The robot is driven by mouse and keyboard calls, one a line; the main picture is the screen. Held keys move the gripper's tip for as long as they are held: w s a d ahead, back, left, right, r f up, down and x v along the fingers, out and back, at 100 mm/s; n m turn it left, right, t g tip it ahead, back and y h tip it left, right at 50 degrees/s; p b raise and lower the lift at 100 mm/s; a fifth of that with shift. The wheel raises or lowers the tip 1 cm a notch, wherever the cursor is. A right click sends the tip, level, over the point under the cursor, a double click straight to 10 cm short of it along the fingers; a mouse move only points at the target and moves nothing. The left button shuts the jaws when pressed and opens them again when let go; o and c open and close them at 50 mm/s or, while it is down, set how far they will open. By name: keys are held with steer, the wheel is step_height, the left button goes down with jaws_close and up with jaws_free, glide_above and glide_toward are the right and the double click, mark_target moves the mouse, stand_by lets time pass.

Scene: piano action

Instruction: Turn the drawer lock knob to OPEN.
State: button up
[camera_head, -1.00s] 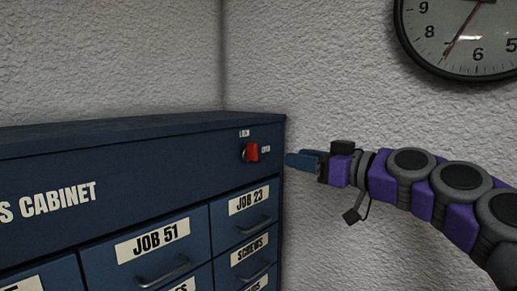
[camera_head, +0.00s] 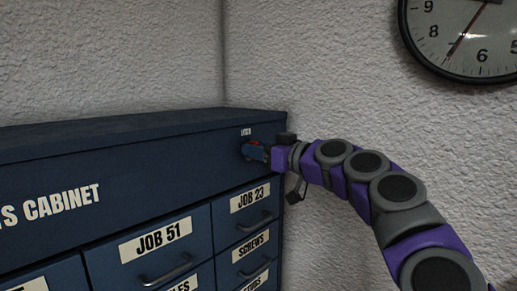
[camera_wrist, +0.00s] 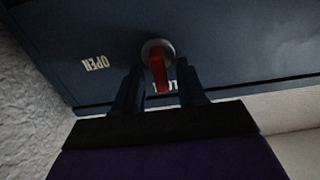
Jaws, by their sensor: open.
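The red lock knob (camera_wrist: 158,72) sits on a round grey base on the dark blue cabinet (camera_head: 150,165), near its top right corner. In the wrist view its handle points down, towards the partly hidden label, which I cannot read fully. The OPEN label (camera_wrist: 95,63) is to the knob's left in that view. My gripper (camera_wrist: 158,92) is open, with one finger on each side of the red handle. I cannot tell whether either finger touches it.
Labelled drawers with handles, such as JOB 23 (camera_head: 247,198) and JOB 51 (camera_head: 156,240), fill the cabinet front below the knob. The textured white wall (camera_head: 320,60) stands behind and right of the cabinet. A round clock (camera_head: 465,40) hangs at upper right.

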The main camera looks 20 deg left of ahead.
steer(key=shift+c, duration=0.3)
steer(key=shift+s+d, duration=0.1)
steer(key=shift+d, duration=0.05)
jaws_close()
steer(key=shift+r, duration=0.1)
